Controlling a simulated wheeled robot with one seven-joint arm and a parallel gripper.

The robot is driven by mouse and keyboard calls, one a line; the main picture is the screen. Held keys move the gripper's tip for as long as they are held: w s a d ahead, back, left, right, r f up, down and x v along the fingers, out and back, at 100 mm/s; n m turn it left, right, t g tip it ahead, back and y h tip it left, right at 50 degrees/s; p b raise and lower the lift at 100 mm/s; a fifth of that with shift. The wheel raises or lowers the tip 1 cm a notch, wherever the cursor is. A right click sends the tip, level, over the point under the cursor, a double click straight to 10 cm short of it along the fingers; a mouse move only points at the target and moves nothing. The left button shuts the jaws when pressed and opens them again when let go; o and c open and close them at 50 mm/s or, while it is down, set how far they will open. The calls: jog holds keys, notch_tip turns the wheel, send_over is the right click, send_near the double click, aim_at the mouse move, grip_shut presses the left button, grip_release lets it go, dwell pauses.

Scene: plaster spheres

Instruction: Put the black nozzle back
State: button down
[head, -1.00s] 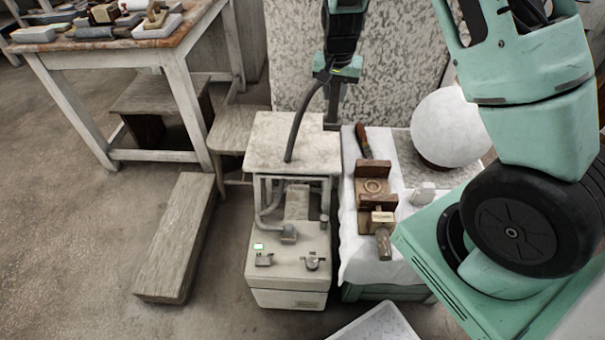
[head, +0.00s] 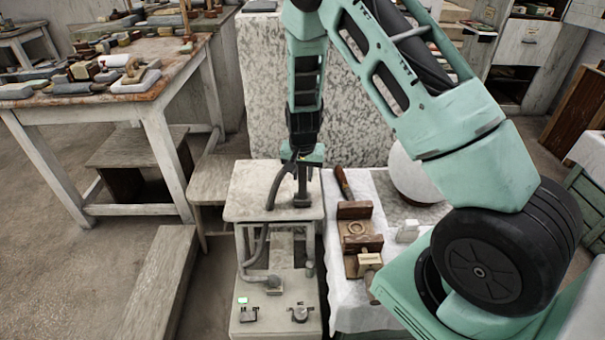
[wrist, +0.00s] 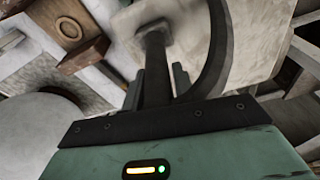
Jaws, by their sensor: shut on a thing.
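My gripper (head: 303,166) points down and is shut on the black nozzle (head: 302,196), a dark upright tube with a wider foot at its lower end. The nozzle is over the right part of the pale worn top (head: 250,190) of the grey machine (head: 262,318); I cannot tell whether its foot touches that top. A dark hose (head: 276,180) curves from the gripper down to the left side of the top. In the wrist view the nozzle (wrist: 156,55) stands between the two fingers, the hose (wrist: 217,50) bends beside it, and the fingers hide part of its tube.
Right of the machine, a white cloth (head: 345,280) carries a wooden clamp-like block (head: 355,228) and a brush-like tool (head: 343,183). A white sphere (head: 408,175) stands behind my arm. A speckled panel (head: 262,90) rises behind. A cluttered table (head: 100,95) is at left.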

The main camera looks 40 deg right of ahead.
jog(key=shift+f, duration=0.2)
jog(key=c, duration=1.1)
grip_release()
jog(key=shift+r, duration=0.1)
